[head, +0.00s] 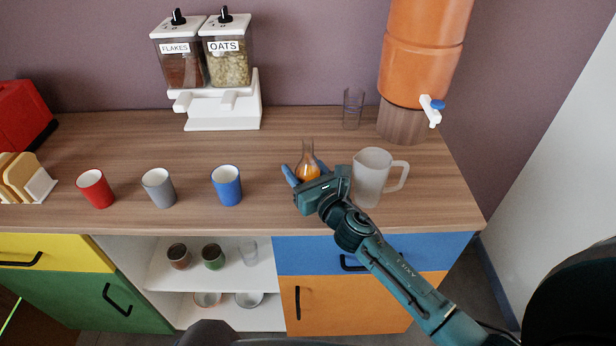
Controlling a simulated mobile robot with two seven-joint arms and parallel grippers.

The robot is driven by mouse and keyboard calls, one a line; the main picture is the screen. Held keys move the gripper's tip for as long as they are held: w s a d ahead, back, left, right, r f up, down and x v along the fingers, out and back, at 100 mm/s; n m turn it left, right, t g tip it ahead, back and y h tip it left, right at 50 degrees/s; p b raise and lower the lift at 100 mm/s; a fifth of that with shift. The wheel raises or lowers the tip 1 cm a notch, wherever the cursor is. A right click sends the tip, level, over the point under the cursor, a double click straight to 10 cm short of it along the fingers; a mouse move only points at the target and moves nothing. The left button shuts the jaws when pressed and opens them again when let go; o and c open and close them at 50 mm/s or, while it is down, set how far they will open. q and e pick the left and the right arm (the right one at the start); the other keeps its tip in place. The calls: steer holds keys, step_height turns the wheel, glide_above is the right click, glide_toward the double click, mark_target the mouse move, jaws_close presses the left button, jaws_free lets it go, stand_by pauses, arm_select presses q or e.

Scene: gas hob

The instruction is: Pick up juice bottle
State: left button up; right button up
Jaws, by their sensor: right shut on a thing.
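The juice bottle (308,160) is a clear, narrow-necked bottle with orange liquid in its lower part. It stands upright on the wooden counter, right of the blue cup. My right gripper (306,178) reaches in from the lower right and is shut on the bottle's lower body, with blue fingers on either side. The gripper body hides the bottle's base, so I cannot tell whether it touches the counter. My left gripper is not in view.
A frosted pitcher (370,178) stands close to the right of my gripper. A blue cup (227,185), grey cup (159,188) and red cup (96,189) stand left. Behind are a clear glass (352,108), cereal dispenser (222,108) and orange water dispenser (424,55).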

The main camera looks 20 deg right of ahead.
steer(key=c, duration=0.5)
steer(key=shift+r, duration=0.1)
